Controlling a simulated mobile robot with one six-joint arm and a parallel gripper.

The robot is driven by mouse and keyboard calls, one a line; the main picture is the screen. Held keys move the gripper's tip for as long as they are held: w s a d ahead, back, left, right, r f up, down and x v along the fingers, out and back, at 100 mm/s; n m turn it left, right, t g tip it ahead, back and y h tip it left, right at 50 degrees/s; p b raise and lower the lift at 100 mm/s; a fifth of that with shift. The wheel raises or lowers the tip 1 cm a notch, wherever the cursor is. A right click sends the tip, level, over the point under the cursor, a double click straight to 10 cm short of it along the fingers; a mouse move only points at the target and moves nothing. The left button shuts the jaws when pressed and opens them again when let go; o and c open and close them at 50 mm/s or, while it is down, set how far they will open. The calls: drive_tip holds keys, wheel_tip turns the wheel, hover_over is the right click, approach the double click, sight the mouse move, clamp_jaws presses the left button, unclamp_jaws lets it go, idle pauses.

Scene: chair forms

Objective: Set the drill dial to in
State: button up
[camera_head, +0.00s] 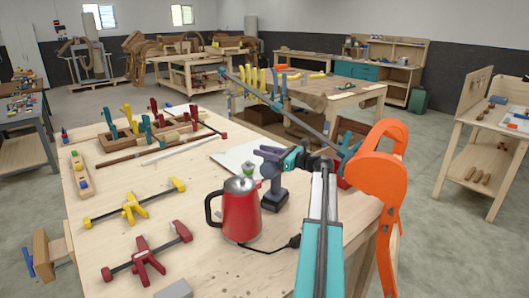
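A cordless drill (273,178) in dark purple-grey stands upright on its battery on the wooden workbench (190,215), behind the red kettle. Its front end points right, where a teal and dark part meets it. The drill's dial is too small to make out. My arm reaches in from the bottom, and its dark end, my gripper (311,161), is right beside the front of the drill. I cannot tell whether it touches the drill. Its fingers are not clear, so I cannot tell whether it is open or shut.
A red kettle (240,211) with a black handle stands close in front of the drill. Yellow (131,207) and red (146,262) clamps lie at left. A wooden tray (145,136) of clamps sits at the back. A large orange curved form (379,178) rises at right.

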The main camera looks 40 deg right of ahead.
drive_tip(key=shift+d+m+h, duration=0.1)
drive_tip(key=shift+m+h, duration=0.5)
drive_tip(key=shift+h, duration=0.3)
drive_tip(key=shift+d+m+h+p, duration=0.15)
drive_tip(key=shift+d+m+h, duration=0.1)
drive_tip(key=shift+m+h, duration=0.85)
drive_tip(key=shift+d+m+h+p, duration=0.2)
drive_tip(key=shift+m+h, duration=0.4)
drive_tip(key=shift+h, duration=1)
drive_tip(key=shift+s+d+m+g+h, duration=0.15)
drive_tip(key=shift+d+m+h, duration=0.2)
drive_tip(key=shift+m+h, duration=0.55)
drive_tip(key=shift+d+m+g+h, duration=0.15)
drive_tip(key=shift+d+m+h, duration=0.25)
drive_tip(key=shift+h, duration=0.8)
drive_tip(key=o, duration=1)
drive_tip(key=shift+o, duration=0.2)
drive_tip(key=shift+a, duration=0.1)
